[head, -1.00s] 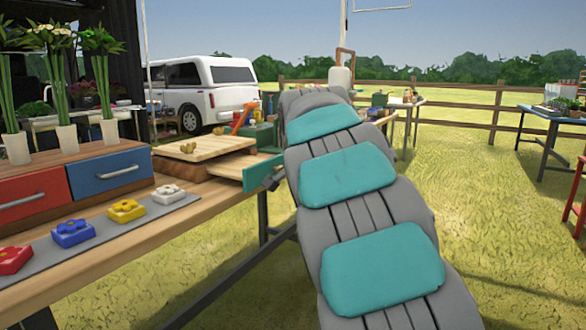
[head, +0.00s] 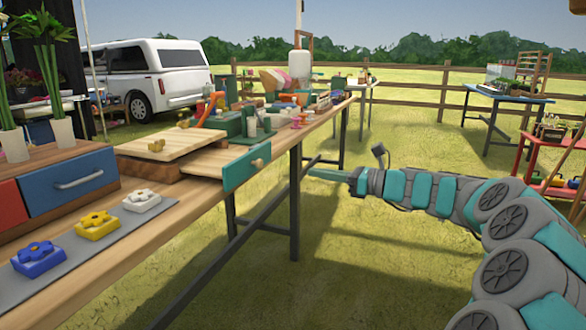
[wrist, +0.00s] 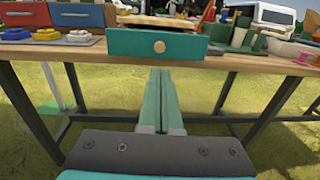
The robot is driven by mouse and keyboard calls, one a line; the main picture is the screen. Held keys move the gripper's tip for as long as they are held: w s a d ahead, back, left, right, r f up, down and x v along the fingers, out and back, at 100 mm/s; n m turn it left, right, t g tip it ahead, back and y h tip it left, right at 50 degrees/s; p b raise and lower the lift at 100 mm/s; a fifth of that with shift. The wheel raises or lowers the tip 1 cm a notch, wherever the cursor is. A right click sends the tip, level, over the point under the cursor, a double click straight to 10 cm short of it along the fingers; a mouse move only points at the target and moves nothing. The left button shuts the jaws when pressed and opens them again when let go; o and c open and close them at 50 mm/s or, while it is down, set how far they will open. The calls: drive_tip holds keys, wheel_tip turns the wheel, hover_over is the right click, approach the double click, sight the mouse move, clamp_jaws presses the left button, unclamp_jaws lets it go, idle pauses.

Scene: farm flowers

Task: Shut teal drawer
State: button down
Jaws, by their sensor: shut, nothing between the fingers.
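The teal drawer (head: 246,166) sticks out past the front edge of the wooden table, under a wooden board. Its round wooden knob (head: 258,163) faces my side. In the wrist view the teal drawer front (wrist: 130,44) faces me squarely, with the knob (wrist: 159,46) near its middle. My gripper (head: 312,173) is shut and empty, in front of the table and to the right of the drawer, with a gap between them. In the wrist view its green fingers (wrist: 160,75) lie together, pointing at the drawer from slightly below the knob.
A blue drawer (head: 72,180) and a red drawer (head: 10,206) sit at left, beside flower blocks on a grey mat (head: 125,225). Bottles and tools crowd the table beyond. Table legs (head: 295,205) stand below. Grass in front is open.

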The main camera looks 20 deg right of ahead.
sight(261, 164)
drive_tip(key=x, duration=1.3)
drive_tip(key=shift+a+f, duration=0.1)
drive_tip(key=shift+a, duration=0.1)
drive_tip(key=shift+w+a, duration=0.1)
